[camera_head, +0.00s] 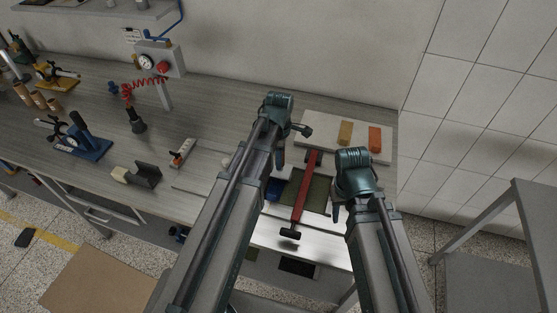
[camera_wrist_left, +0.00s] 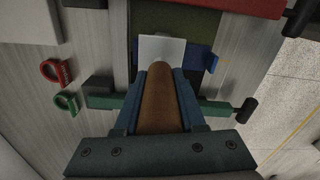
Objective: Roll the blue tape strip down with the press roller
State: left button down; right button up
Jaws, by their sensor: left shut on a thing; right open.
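My left gripper (camera_wrist_left: 160,95) is shut on the brown cylindrical handle (camera_wrist_left: 160,105) of the press roller. The roller's pale, flat-looking end (camera_wrist_left: 161,48) lies beyond the fingers, over a dark green area. A blue strip (camera_wrist_left: 204,58) shows beside and partly behind that end; whether they touch cannot be told. In the head view my left gripper (camera_head: 281,158) points down over the left side of the work area, and the roller is hidden. A blue patch (camera_head: 272,190) shows beside my left arm. My right gripper (camera_head: 337,212) is open and empty, right of the red bar.
A red bar (camera_head: 306,190) with dark ends crosses a green mat (camera_head: 318,192). A green bar (camera_wrist_left: 104,102) lies near the left gripper, with red (camera_wrist_left: 54,70) and green rings at left. A pale board (camera_head: 361,140) with yellow and orange blocks stands behind.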

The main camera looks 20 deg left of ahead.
pick_arm(q)
jog(key=shift+w+f, duration=0.1)
jog(key=shift+w, duration=0.95)
jog(key=shift+w+d, duration=0.1)
jog(key=shift+w, duration=0.8)
jog(key=shift+s, duration=0.2)
